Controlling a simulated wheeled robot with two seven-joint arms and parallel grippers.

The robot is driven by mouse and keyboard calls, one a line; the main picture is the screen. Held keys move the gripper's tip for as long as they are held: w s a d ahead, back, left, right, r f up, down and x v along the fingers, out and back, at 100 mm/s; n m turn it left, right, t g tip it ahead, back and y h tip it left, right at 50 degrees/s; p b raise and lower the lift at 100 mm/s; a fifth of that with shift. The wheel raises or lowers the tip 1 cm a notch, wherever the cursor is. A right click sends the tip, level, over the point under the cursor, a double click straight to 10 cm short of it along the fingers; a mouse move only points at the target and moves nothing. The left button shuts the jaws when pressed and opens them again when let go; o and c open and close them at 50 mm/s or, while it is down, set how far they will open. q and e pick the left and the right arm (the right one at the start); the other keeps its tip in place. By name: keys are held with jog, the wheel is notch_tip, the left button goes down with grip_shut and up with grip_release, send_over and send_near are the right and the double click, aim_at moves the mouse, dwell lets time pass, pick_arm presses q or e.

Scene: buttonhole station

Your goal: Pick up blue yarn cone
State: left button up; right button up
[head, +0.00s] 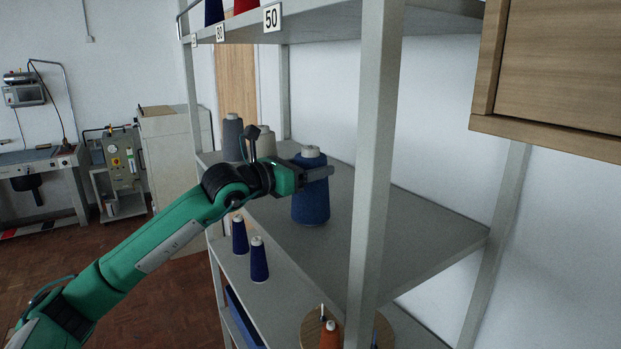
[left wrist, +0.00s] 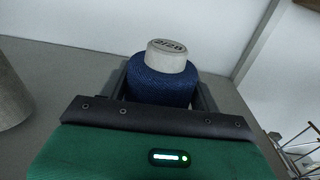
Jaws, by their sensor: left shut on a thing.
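The blue yarn cone (head: 311,202) stands upright on the grey middle shelf (head: 400,228) in the head view. It has a pale grey top. In the left wrist view the blue yarn cone (left wrist: 163,80) sits between the two fingers, with "2/28" on its top. My left gripper (head: 318,173) reaches in from the left and is shut on the upper part of the cone. The cone's base appears to rest on the shelf; I cannot tell whether it is slightly lifted. My right gripper is not in view.
A dark grey cone (head: 232,140) and a beige cone (head: 266,142) stand behind on the same shelf. Two small dark blue cones (head: 259,262) stand on the shelf below. A rack post (head: 372,160) rises right of the cone. The shelf's right part is clear.

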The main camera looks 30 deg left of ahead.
aim_at(303, 153)
pick_arm(q)
jog(key=shift+r, duration=0.1)
jog(key=shift+r+b, duration=1.35)
jog(key=shift+r, duration=0.3)
jog(key=b+v, duration=1)
jog(key=v, duration=0.8)
jog(key=shift+b, duration=0.3)
jog(key=shift+a, duration=0.15)
jog(key=shift+w+r, duration=0.1)
